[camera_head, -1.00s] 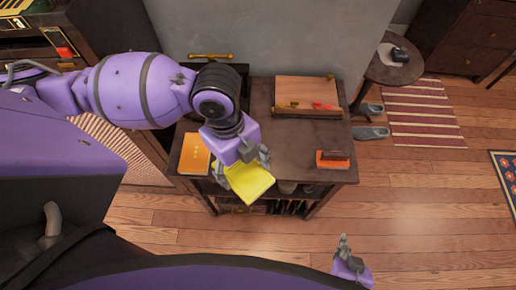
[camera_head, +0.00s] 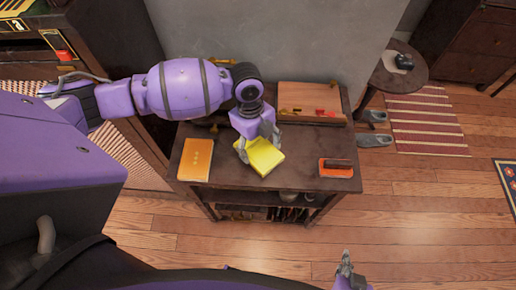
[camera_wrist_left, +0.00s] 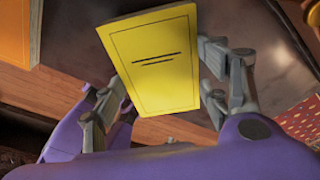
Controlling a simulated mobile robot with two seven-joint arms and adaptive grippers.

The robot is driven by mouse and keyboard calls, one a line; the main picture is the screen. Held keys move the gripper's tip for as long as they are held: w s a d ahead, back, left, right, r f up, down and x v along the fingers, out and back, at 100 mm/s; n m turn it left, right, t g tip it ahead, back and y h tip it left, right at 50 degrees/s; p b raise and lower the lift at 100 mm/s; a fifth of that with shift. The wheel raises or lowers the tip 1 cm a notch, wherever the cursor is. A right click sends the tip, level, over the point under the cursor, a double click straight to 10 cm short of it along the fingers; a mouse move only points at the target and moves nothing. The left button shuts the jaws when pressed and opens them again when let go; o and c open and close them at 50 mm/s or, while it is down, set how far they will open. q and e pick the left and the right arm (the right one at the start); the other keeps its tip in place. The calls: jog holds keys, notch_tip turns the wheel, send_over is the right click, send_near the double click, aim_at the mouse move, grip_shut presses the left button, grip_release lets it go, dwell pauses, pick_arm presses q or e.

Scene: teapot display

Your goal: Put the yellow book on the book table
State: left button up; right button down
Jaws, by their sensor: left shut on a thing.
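The yellow book (camera_head: 264,157) is in my left gripper (camera_head: 257,146), whose fingers close on its sides. In the head view it shows over the middle of the dark book table (camera_head: 225,192); I cannot tell whether it touches the top. The left wrist view shows the yellow book (camera_wrist_left: 158,65) cover up between the fingers (camera_wrist_left: 165,85), slightly tilted. My right gripper (camera_head: 346,266) shows at the bottom edge of the head view, away from the table; its jaws are too small to read.
An orange book (camera_head: 196,160) lies on the table's left part. A red-orange item with a dark top (camera_head: 336,168) lies at the right. A wooden box (camera_head: 310,97) stands at the back by the wall. Bare tabletop lies between the yellow book and the red-orange item.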

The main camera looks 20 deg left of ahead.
pick_arm(q)
jog(key=shift+f, duration=0.95)
jog(key=shift+s, duration=0.1)
jog(key=shift+f, duration=0.2)
jog(key=o, duration=2)
jog(key=shift+r, duration=0.1)
